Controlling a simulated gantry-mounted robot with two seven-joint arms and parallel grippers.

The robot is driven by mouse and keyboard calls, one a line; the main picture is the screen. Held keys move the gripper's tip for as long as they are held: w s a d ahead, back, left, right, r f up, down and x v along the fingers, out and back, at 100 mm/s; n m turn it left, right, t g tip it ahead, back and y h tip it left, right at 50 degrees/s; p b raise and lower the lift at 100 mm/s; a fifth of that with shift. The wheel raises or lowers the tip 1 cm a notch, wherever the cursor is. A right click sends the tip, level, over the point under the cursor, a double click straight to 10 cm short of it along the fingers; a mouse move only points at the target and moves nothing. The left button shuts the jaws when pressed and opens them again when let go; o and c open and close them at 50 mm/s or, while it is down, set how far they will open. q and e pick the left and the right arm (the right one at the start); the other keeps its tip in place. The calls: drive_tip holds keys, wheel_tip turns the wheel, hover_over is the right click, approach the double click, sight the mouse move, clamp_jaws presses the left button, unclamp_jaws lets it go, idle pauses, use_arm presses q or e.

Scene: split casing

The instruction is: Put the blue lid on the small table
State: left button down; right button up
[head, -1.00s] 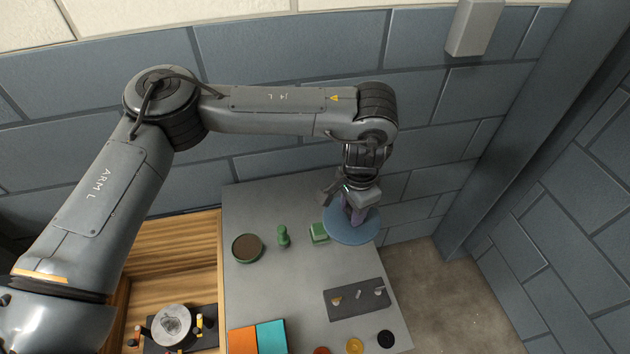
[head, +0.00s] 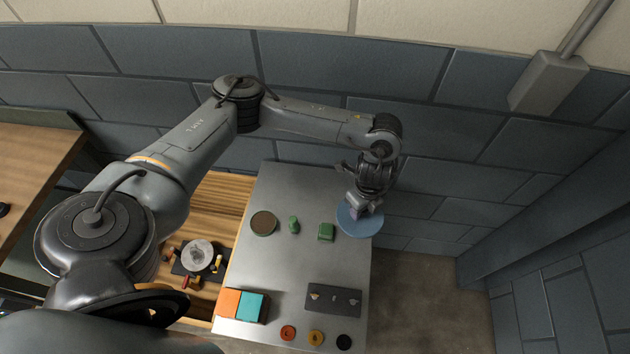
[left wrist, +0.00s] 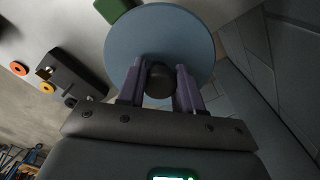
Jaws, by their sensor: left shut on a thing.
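The blue lid (head: 352,228) is a flat round disc at the back right of the grey table (head: 285,265), partly past its right edge. My left gripper (head: 363,206) is over it. In the left wrist view, the purple fingers of my left gripper (left wrist: 158,82) are shut on the dark knob at the middle of the lid (left wrist: 165,28). I cannot tell whether the lid touches the tabletop. My right gripper is not in view.
A green block (head: 326,232), a green peg-like piece (head: 293,224) and a round brown-topped piece (head: 263,223) stand left of the lid. A dark plate (head: 333,299), orange-and-teal box (head: 250,306) and several rings lie nearer. A wooden surface (head: 222,205) adjoins the table; another wooden top (head: 35,160) is far left.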

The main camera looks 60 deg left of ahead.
use_arm(q)
drive_tip(key=s+a+p, duration=0.3)
drive_tip(key=s+a, duration=0.3)
drive_tip(key=a, duration=0.1)
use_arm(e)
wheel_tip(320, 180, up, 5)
use_arm(q)
drive_tip(key=b, duration=0.5)
approach(314, 189)
drive_tip(key=shift+s+d+f, duration=0.2)
drive_tip(key=shift+d+f, duration=0.2)
drive_tip(key=shift+d, duration=0.2)
drive_tip(key=shift+w+a+f, duration=0.15)
drive_tip(key=shift+a+f, duration=0.15)
drive_tip(key=shift+a, duration=0.25)
drive_tip(key=shift+f+b, duration=0.55)
drive_tip(key=shift+f, duration=1.35)
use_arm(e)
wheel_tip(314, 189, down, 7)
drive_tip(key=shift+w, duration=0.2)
use_arm(q)
drive_tip(key=c, duration=0.8)
unclamp_jaws()
drive_tip(key=shift+f, duration=0.15)
drive_tip(key=shift+o, duration=0.2)
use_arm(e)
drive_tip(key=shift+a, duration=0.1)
